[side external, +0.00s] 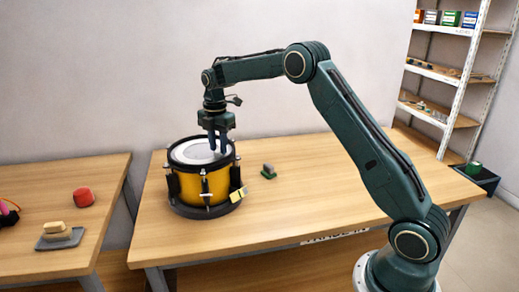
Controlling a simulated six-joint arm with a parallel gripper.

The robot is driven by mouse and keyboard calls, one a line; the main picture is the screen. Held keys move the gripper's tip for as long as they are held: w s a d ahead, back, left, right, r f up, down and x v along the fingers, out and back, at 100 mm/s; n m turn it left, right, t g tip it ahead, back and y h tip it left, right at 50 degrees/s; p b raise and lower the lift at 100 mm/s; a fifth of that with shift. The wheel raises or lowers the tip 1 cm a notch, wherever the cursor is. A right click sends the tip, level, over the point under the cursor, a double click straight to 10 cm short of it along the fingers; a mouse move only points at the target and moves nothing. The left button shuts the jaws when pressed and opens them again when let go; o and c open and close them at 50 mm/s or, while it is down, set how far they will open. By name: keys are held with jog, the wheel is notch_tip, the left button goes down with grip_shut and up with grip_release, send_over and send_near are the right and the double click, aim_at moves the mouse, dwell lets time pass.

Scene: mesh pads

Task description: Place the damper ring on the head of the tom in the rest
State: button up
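The tom (190,188) is a yellow drum with black hoops and lugs, upright on the main table. Its lower end sits in a dark round rest (192,212). A pale round surface with a grey circular band shows inside its top hoop; I cannot tell the damper ring apart from the head there. My gripper (218,151) points down over the right part of the head, its fingertips at about hoop level. A narrow gap shows between the fingers, but whether they pinch the ring's edge is too small to tell.
A small grey item on a green base (268,171) stands right of the tom. A yellow piece (238,195) is at the tom's right side. The left table holds a red cylinder (83,197) and a grey tray (45,244) with tan blocks.

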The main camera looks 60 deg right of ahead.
notch_tip(320, 180, up, 11)
jog(key=shift+r, duration=0.15)
dwell(0.4)
dwell(0.5)
jog(key=s+a+r+m+t, duration=0.2)
jog(key=s+a+r+m, duration=0.25)
jog(key=s, duration=0.45)
jog(key=s+a+r+m+t, duration=0.1)
jog(key=s+a+r+m, duration=0.35)
jog(key=s, duration=0.55)
jog(key=s+a+f+m+t, duration=0.1)
jog(key=s+f+m, duration=0.3)
jog(key=s, duration=0.5)
jog(key=s+a+f+m+t, duration=0.1)
jog(key=s+f+m, duration=0.3)
jog(key=s, duration=0.6)
jog(key=shift+s+a+f+m+t, duration=0.2)
jog(key=shift+a+f+m+t, duration=0.25)
jog(key=shift+a, duration=0.4)
jog(key=shift+r, duration=0.1)
